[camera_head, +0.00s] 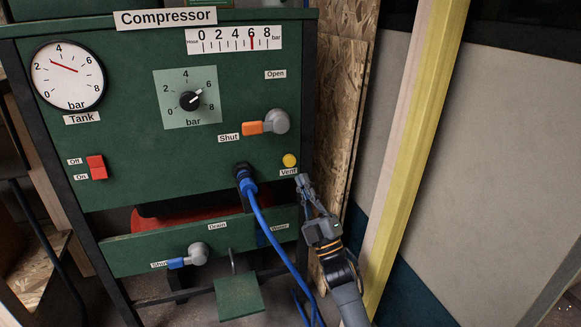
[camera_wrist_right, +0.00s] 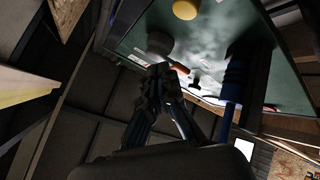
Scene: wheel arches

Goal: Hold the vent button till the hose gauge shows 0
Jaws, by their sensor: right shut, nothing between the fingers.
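The yellow vent button (camera_head: 289,160) sits above the Vent label at the lower right of the green compressor panel. It also shows at the top of the right wrist view (camera_wrist_right: 186,9). The hose gauge (camera_head: 233,40) is a white strip at the panel's top right, and its red needle stands at about 6 bar. My right gripper (camera_head: 303,183) is shut and empty, just below and right of the button. Its fingertips (camera_wrist_right: 160,72) look apart from the button in the wrist view. My left gripper is not in view.
A blue hose (camera_head: 262,215) hangs from the panel socket left of my right gripper. An orange-handled valve (camera_head: 265,126) is above the button, with its handle toward Shut. The tank gauge (camera_head: 68,76) reads between 2 and 4. A yellow-edged post (camera_head: 420,130) stands to the right.

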